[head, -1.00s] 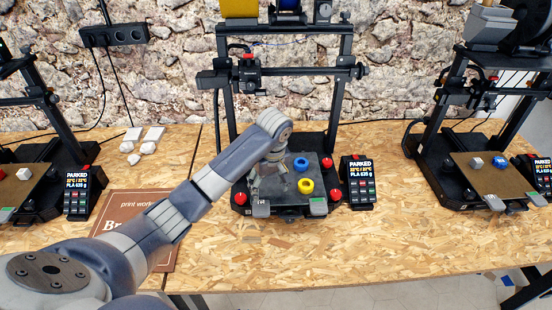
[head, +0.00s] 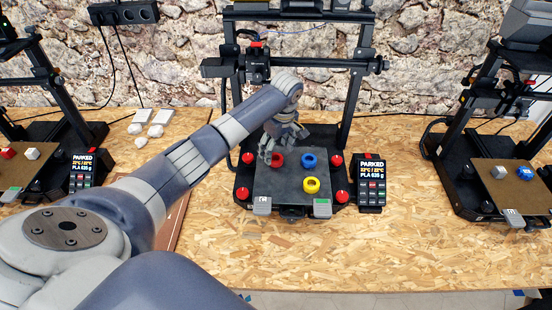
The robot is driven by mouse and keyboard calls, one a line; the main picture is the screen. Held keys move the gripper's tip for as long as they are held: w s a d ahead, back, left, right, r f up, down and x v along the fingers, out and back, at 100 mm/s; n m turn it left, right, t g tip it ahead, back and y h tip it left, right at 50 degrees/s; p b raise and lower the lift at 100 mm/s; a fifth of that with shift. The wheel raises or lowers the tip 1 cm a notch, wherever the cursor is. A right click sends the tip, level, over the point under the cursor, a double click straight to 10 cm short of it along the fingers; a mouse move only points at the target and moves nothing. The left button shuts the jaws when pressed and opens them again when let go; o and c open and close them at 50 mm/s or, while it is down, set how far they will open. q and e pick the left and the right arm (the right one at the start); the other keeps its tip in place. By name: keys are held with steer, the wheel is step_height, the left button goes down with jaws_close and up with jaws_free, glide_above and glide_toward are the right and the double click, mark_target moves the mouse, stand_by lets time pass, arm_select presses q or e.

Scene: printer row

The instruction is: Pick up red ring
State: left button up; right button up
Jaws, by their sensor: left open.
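The red ring (head: 278,159) lies on the dark print bed (head: 290,190) of the middle printer, toward the back left. A blue ring (head: 308,160) lies to its right and a yellow ring (head: 311,185) lies nearer the front. My right gripper is not in view.
Red knobs sit at the bed's corners, one at the front left (head: 243,194). The printer's black frame (head: 355,90) and print head (head: 257,65) stand behind. A control panel (head: 370,184) stands on the right. Other printers flank it. The wooden table front (head: 330,250) is clear.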

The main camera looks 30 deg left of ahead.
mark_target(276, 156)
arm_select(q)
steer(key=f, duration=0.3)
steer(key=shift+a+f, duration=0.2)
steer(key=shift+f, duration=0.05)
steer(key=c, duration=0.7)
steer(key=shift+c, duration=0.7)
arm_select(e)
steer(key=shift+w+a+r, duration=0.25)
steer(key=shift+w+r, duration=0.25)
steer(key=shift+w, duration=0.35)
